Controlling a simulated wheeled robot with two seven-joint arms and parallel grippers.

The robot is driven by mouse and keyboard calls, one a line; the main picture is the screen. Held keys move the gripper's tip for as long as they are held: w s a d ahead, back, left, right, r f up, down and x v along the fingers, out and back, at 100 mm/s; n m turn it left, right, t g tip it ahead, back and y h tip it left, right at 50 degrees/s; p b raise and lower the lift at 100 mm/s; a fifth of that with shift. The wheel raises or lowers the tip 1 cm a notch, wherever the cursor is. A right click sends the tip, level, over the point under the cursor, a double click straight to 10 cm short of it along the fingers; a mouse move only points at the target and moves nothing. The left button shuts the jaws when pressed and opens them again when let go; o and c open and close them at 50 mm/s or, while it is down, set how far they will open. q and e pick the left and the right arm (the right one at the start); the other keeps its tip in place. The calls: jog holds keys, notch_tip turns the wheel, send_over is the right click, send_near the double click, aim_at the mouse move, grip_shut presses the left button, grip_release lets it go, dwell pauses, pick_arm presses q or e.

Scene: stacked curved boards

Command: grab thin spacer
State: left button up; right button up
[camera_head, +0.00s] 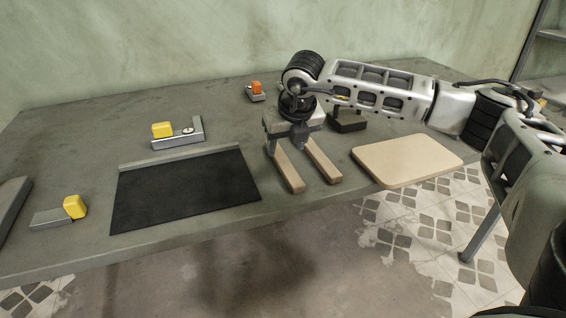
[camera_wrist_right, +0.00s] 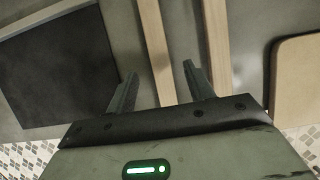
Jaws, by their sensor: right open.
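Two narrow pale wooden strips (camera_head: 287,167) (camera_head: 323,160) lie side by side near the front edge of the table; I cannot tell by thickness which is the thin spacer. My right gripper (camera_head: 286,143) is over their far ends, pointing down, open and empty. In the right wrist view the left strip (camera_wrist_right: 155,45) runs between the two fingers (camera_wrist_right: 160,70). The right strip (camera_wrist_right: 217,45) passes just outside the right finger. The gripper hides the far ends of the strips in the head view. My left gripper is not in view.
A black mat (camera_head: 185,190) lies left of the strips. A pale wooden board (camera_head: 408,160) lies to the right at the table edge. Grey brackets with yellow blocks (camera_head: 162,130) (camera_head: 74,206) stand around the mat. An orange-topped piece (camera_head: 256,88) and a dark block (camera_head: 347,124) are farther back.

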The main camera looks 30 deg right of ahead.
aim_at(283, 160)
jog(key=x, duration=0.5)
jog(key=shift+a+f+p, duration=0.1)
jog(key=shift+f+p, duration=0.05)
jog(key=shift+p, duration=0.2)
jog(key=shift+s, duration=0.1)
jog(key=c, duration=1.1)
jog(key=shift+r, duration=0.2)
